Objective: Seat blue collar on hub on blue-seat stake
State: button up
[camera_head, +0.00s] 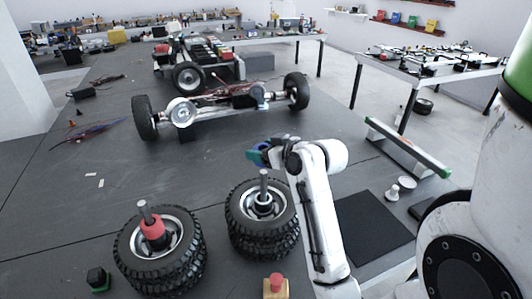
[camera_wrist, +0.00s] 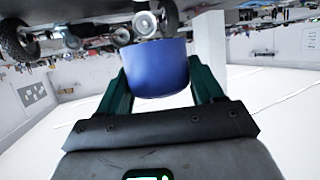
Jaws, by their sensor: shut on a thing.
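The blue collar (camera_wrist: 155,70) is held between the green fingers of my gripper (camera_wrist: 158,88) in the wrist view. In the head view my gripper (camera_head: 258,156) is above and beyond the right wheel stack, with only a little blue showing. The right wheel stack (camera_head: 262,222) has a hub with an upright metal stake (camera_head: 263,186) and no collar around it. The collar is apart from this stake. The left wheel stack (camera_head: 160,262) has a red collar (camera_head: 153,232) around its stake (camera_head: 145,211). I cannot tell any seat colour on the right hub.
A wheeled chassis (camera_head: 225,100) stands beyond my gripper. A black mat (camera_head: 370,228) lies right of my forearm. A red-topped yellow block (camera_head: 276,287) and a small green-and-black block (camera_head: 98,279) are near the front. The dark surface left of my gripper is mostly clear.

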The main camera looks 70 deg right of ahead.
aim_at(266, 193)
dwell(0.3)
jog(key=shift+f+b, duration=5.1)
jog(key=shift+f, duration=2.35)
jog(key=shift+a+f+b, duration=0.1)
jog(key=shift+f+b, duration=0.3)
jog(key=shift+f, duration=0.45)
jog(key=o, duration=0.9)
jog(key=shift+o, duration=1.2)
jog(key=shift+r, duration=0.1)
jog(key=b+v, duration=0.1)
jog(key=v, duration=0.9)
jog(key=shift+s+a+r, duration=0.1)
jog(key=shift+s+a, duration=0.05)
jog(key=shift+s, duration=0.2)
